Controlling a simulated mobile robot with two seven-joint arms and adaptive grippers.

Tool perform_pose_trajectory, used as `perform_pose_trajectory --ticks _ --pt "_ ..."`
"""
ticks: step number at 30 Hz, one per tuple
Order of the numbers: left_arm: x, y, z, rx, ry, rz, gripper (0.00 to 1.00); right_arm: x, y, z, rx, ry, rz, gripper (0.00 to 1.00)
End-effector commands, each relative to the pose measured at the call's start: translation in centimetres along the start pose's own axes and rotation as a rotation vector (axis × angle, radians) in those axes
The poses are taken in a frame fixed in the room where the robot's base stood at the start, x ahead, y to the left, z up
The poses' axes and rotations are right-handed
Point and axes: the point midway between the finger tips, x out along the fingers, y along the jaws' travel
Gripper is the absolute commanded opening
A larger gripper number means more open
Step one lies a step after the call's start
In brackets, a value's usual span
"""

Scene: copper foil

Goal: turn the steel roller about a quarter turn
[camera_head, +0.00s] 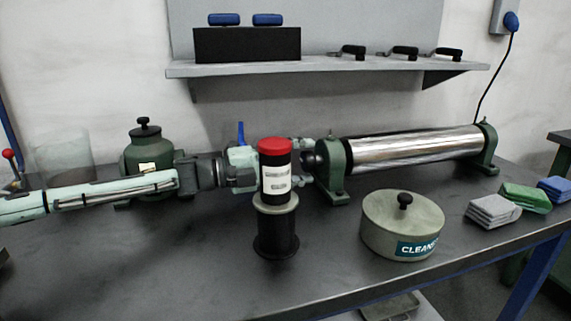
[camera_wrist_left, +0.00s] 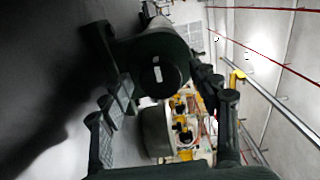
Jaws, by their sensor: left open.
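The steel roller (camera_head: 415,148) is a shiny cylinder lying level between two green end stands (camera_head: 335,172) on the bench. A dark round knob (camera_head: 310,160) sits at its left end. In the left wrist view the dark round end (camera_wrist_left: 163,76) carries a small white mark and faces the camera. My left gripper (camera_head: 298,157) is open at the left end of the roller, partly hidden behind a black bottle. In the wrist view its fingers (camera_wrist_left: 155,78) stand on either side of the dark end, with gaps visible. My right gripper is not in view.
The red-capped bottle (camera_head: 275,178) stands on a dark spool (camera_head: 276,235), in front of my left gripper. A round cleaner tin (camera_head: 390,225) stands before the roller. Folded cloths (camera_head: 525,198) lie at right, a green pot (camera_head: 148,153) behind my arm.

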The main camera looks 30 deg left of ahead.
Motion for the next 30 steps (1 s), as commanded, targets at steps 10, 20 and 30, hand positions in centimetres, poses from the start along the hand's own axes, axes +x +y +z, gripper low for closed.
perform_pose_trajectory --ticks 10,20,30 --pt "-3.9 0.2 -0.1 -0.002 0.001 0.008 0.61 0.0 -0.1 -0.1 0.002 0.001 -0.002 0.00" --pt "-6.3 0.1 -0.1 -0.001 0.004 0.005 0.61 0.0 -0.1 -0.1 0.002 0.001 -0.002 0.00" --pt "-6.5 -0.1 0.0 0.001 0.000 0.000 0.61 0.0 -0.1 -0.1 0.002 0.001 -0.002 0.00"
